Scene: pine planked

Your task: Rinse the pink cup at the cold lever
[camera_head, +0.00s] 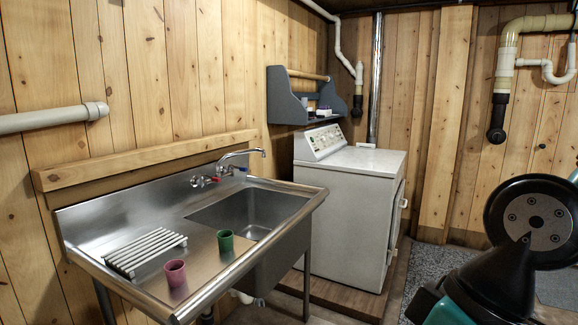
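The pink cup (175,273) stands upright on the steel drainboard, near the front edge of the sink unit (100,226). The sink basin (262,207) is to its right and looks empty. A chrome faucet (240,154) is at the back, its spout over the basin side. A red-marked lever (212,180) sits left of the spout and a small blue-marked lever (243,169) sits near its right. No running water shows. My gripper is not in view; only black and teal parts of my arm show at the lower right, well apart from the cup.
A green cup (225,241) stands between the pink cup and the basin. A white slatted rack (146,251) lies left of the pink cup. A white washing machine (346,205) stands right of the sink, with a grey wall shelf (290,107) above. Grey flooring shows before my arm.

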